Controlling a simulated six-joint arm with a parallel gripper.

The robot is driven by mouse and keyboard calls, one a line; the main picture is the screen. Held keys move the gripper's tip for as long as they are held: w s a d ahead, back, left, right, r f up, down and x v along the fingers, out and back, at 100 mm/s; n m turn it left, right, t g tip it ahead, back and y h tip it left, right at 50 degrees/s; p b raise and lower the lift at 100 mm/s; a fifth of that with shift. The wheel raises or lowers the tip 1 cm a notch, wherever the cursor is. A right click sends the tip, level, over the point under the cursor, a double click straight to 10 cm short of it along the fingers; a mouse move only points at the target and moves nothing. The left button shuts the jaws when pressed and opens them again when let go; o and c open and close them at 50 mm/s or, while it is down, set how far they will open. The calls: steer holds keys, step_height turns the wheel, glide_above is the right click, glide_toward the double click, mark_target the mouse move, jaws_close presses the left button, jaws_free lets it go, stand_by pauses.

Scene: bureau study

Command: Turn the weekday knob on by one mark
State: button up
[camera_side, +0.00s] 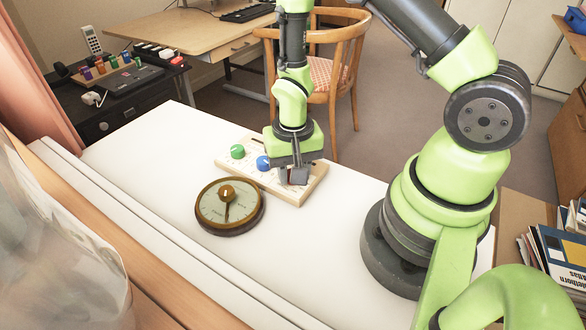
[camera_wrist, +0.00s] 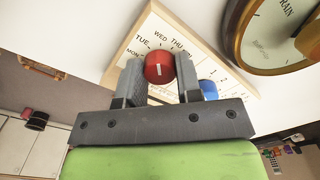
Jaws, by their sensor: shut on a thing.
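The weekday knob is a red round knob (camera_wrist: 158,67) with a white line, set on a pale wood-edged panel (camera_wrist: 140,30). Printed day names MON, TUE, WED and THU arc around it in the wrist view. The white line runs roughly up the picture, toward the WED–THU side; I cannot tell the exact mark. My gripper (camera_wrist: 160,78) is shut on the red knob, one finger on each side. In the side view my gripper (camera_side: 291,172) stands over the right end of the panel (camera_side: 308,188) and hides the red knob.
A blue knob (camera_side: 263,163) and a green knob (camera_side: 237,151) sit on the same panel; the blue one is close to my gripper. A round brass-rimmed dial (camera_side: 230,225) lies in front of the panel. The white tabletop (camera_side: 150,160) is clear to the left.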

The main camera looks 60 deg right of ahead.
steer(key=shift+m, duration=0.6)
steer(key=o, duration=0.9)
steer(key=shift+o, duration=0.2)
steer(key=shift+r, duration=0.1)
step_height(320, 180, up, 10)
